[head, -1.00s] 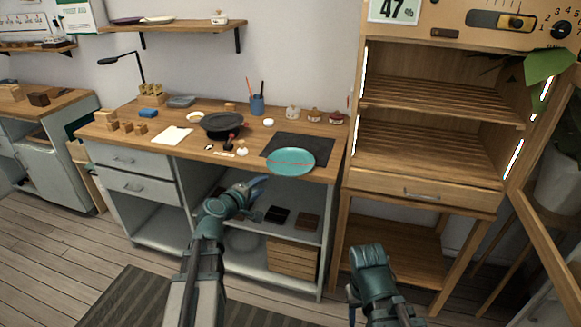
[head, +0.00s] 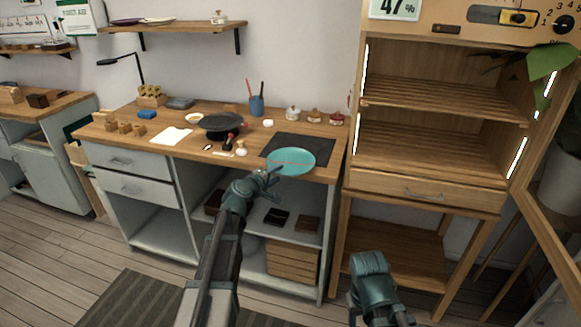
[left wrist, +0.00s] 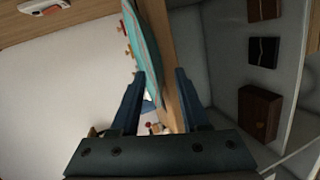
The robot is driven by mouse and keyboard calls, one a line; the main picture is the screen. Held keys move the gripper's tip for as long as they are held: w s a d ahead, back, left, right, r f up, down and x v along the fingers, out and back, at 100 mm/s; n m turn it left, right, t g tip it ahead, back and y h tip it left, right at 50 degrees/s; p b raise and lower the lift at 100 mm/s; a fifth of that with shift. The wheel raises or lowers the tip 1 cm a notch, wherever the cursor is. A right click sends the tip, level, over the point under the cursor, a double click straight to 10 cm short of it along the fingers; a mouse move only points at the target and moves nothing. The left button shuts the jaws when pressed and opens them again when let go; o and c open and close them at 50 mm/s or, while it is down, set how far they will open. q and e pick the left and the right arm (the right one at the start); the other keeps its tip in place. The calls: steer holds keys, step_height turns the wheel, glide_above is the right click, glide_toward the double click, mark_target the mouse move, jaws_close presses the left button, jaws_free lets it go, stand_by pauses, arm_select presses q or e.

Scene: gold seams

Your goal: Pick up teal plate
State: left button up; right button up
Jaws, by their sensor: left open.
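The teal plate (head: 291,161), with a thin reddish line across it, lies on a dark mat (head: 318,147) at the right front of the workbench and juts over the front edge. My left gripper (head: 273,180) is open just in front of the plate's near left rim. In the left wrist view the plate (left wrist: 146,45) shows edge-on, ahead of the open fingers (left wrist: 158,90).
A dark pan (head: 221,122), a white card (head: 171,137), a blue pen cup (head: 257,105) and small jars (head: 292,113) stand on the workbench (head: 180,152). Open shelves lie below it. The wooden cabinet (head: 425,187) stands at the right, its door swung open.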

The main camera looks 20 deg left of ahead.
arm_select(q)
steer(key=shift+w, duration=0.15)
steer(key=shift+c, duration=0.2)
jaws_close()
stand_by(1.2)
